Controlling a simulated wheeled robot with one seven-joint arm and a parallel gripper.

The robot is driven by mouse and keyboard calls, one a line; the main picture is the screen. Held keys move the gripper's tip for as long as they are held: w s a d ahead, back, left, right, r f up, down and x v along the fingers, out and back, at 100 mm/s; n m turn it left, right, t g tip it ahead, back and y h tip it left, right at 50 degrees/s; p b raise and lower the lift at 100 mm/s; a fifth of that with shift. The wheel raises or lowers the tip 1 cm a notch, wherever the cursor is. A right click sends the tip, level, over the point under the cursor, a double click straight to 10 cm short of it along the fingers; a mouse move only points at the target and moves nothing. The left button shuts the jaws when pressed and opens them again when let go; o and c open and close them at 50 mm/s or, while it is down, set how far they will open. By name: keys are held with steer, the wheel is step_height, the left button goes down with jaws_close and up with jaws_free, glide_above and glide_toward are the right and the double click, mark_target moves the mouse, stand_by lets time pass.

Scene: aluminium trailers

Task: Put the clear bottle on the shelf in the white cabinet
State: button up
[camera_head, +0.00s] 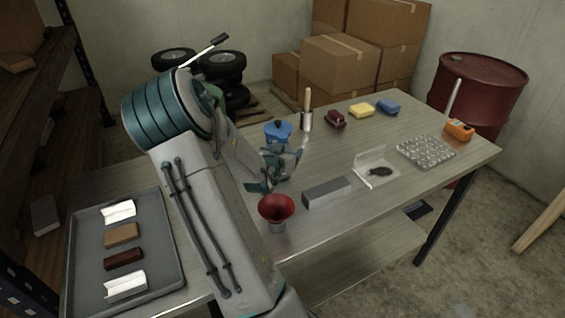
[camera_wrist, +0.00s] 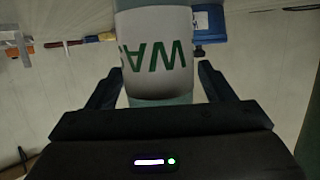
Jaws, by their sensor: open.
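The clear bottle (camera_wrist: 155,55) fills the middle of the wrist view, a pale see-through body with a white label bearing green letters, "WA", upside down in the picture. My gripper (camera_wrist: 158,88) is open, with one finger on each side of the bottle. I cannot tell whether either finger touches it. In the head view my gripper (camera_head: 280,168) is low over the middle of the table, and I cannot make out the bottle there, behind my arm. The white cabinet and its shelf are in neither view.
Close by on the table (camera_head: 330,240) are a blue container (camera_head: 278,132), a red funnel (camera_head: 276,208) and a grey block (camera_head: 327,192). A grey tray (camera_head: 175,215) with several blocks lies left of my arm. A red drum (camera_head: 480,85) and cardboard boxes (camera_head: 340,65) stand behind.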

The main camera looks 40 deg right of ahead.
steer(key=c, duration=1.3)
steer(key=shift+r, duration=0.15)
steer(key=shift+c, duration=0.2)
